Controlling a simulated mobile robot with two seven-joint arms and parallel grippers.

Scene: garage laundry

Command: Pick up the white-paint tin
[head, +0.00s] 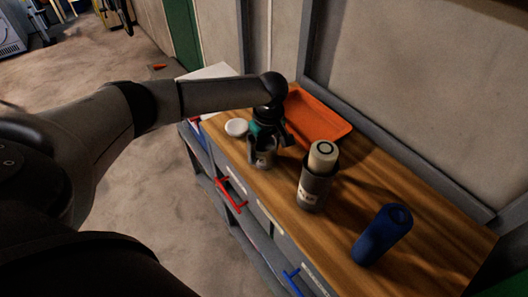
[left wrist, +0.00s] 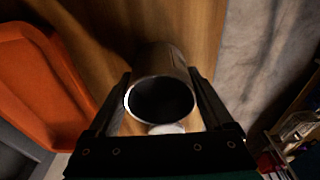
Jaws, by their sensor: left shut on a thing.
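An open-topped grey metal tin (head: 264,158) stands on the wooden worktop near its front edge. It also shows in the left wrist view (left wrist: 160,100), with a bright rim and a dark inside; I see no white paint in it. My left gripper (head: 268,142) comes down from above, its fingers on either side of the tin and shut on it. In the left wrist view, the two fingers of the gripper (left wrist: 160,105) flank the tin. A low round white thing (head: 236,127) lies just left of the tin. My right gripper is not in view.
An orange tray (head: 318,117) lies behind the tin. A dark grey canister with a pale lid (head: 315,180) stands to the right, and a blue cylinder (head: 382,235) farther right. Drawers with a red handle (head: 231,195) and a blue handle are below the worktop (head: 425,265).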

